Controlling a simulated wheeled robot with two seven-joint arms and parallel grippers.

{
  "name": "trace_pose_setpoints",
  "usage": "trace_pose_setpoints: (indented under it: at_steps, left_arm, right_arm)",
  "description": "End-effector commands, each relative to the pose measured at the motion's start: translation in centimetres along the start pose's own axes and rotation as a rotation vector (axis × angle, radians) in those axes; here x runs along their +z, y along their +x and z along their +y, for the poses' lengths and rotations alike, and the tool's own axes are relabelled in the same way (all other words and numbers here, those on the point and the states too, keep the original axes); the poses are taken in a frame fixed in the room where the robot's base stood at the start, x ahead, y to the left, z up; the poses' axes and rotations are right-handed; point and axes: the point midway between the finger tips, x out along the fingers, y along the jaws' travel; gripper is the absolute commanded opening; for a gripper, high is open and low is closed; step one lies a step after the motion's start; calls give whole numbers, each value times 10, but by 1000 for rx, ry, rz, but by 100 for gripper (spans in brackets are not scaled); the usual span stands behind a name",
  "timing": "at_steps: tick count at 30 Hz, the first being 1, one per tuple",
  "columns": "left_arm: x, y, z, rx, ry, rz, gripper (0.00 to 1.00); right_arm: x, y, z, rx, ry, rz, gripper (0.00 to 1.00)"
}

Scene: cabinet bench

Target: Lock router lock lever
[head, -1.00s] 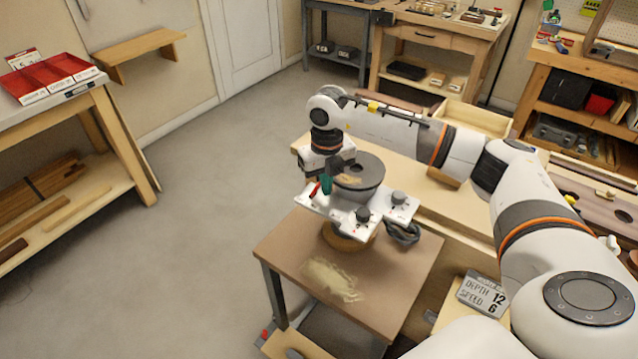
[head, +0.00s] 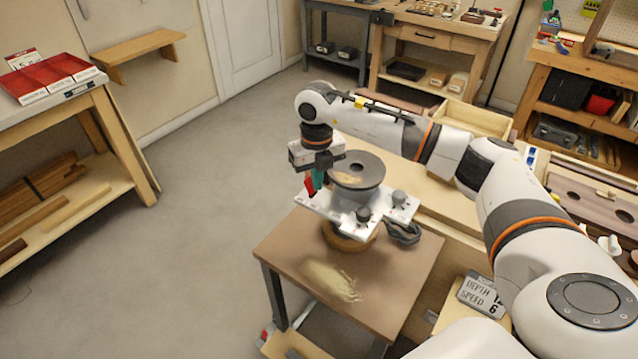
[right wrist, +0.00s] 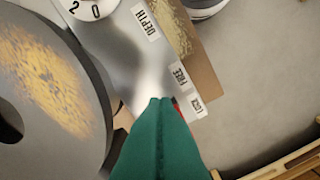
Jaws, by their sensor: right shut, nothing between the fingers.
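The router (head: 357,170) is a dark round body on a white plate (head: 335,206) over the small bench. Its red lock lever (head: 310,186) shows at the plate's left end. My right gripper (head: 318,180), with green fingers, is beside the lever; the fingers are shut with nothing between them. In the right wrist view the shut fingers (right wrist: 160,105) cover most of the lever; only a red sliver (right wrist: 181,117) shows at their right, close to the LOCK label (right wrist: 197,104). The FREE label (right wrist: 180,75) is above it. Touching or apart, I cannot tell. My left gripper is out of view.
The router plate has dark knobs (head: 363,214) and a coiled cable (head: 403,232). Sawdust (head: 333,281) lies on the bench top (head: 285,250). A DEPTH 12, SPEED 6 sign (head: 480,295) stands at right. The floor to the left is open.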

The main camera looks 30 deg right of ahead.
Motion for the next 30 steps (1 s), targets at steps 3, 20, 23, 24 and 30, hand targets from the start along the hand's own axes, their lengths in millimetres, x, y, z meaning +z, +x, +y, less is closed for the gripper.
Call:
trace_pose_setpoints:
  at_steps: [3,20,23,24,30]
  left_arm:
    - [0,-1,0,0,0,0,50]
    - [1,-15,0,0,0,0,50]
    - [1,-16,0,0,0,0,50]
    - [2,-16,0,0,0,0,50]
    - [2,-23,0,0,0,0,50]
  right_arm:
    - [1,-1,1,0,0,0,0]
    - [10,-20,6,1,0,0,0]
    - [11,-20,7,1,0,0,0]
    - [11,-21,7,1,0,0,0]
    - [11,-31,7,0,0,0,0]
